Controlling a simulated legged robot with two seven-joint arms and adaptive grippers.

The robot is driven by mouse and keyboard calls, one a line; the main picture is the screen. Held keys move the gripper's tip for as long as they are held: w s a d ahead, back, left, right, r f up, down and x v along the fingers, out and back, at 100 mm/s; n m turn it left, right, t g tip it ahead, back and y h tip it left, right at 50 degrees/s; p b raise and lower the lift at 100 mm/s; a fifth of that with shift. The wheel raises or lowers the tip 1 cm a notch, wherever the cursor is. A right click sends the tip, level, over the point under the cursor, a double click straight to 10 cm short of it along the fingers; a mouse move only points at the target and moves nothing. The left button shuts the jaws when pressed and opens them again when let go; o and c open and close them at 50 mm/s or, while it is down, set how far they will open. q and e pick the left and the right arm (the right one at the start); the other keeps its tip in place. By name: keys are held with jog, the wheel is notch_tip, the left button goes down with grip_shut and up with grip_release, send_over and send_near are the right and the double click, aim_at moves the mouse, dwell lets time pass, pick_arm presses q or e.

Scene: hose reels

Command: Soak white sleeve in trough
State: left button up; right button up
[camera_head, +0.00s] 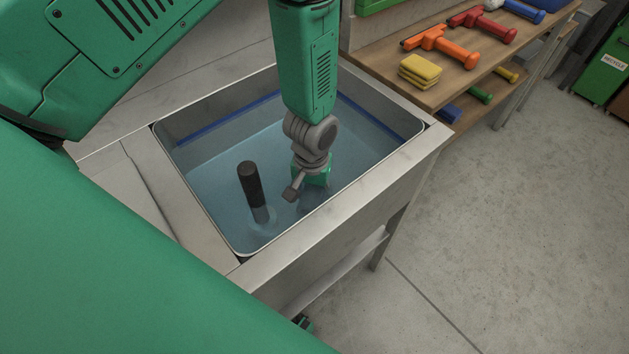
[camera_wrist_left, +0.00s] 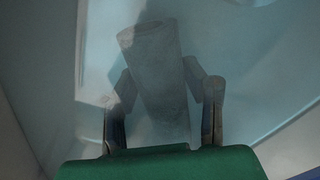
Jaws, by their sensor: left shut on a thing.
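The metal trough (camera_head: 292,247) is filled with bluish water (camera_head: 215,185). My left gripper (camera_head: 308,190) reaches straight down into it, its fingers partly hidden by the water. In the left wrist view my left gripper (camera_wrist_left: 160,95) is shut on a grey cylinder (camera_wrist_left: 152,50), dim and blurred, with one finger on each side. In the head view a dark handle (camera_head: 250,183) stands nearly upright out of the water, left of the gripper. I cannot tell if it joins the held cylinder. No clearly white sleeve shows.
A wooden shelf (camera_head: 395,75) at the upper right holds orange (camera_head: 440,45) and red (camera_head: 482,22) tools and yellow sponges (camera_head: 421,68). A lower shelf holds green and blue items. A green bin (camera_head: 603,75) stands at the far right. The concrete floor (camera_head: 520,210) is clear.

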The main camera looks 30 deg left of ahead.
pick_arm(q)
jog(key=shift+s, duration=0.15)
jog(key=shift+o, duration=0.2)
jog(key=shift+s+a, duration=0.15)
jog(key=shift+s, duration=0.1)
jog(key=shift+w, duration=0.1)
jog(key=shift+w+p, duration=0.3)
jog(key=shift+w, duration=0.05)
jog(key=shift+s+p, duration=0.3)
jog(key=shift+s, duration=0.15)
jog(key=shift+c, duration=0.2)
jog(key=shift+w, duration=0.2)
jog(key=shift+w, duration=0.2)
jog(key=shift+r, duration=0.1)
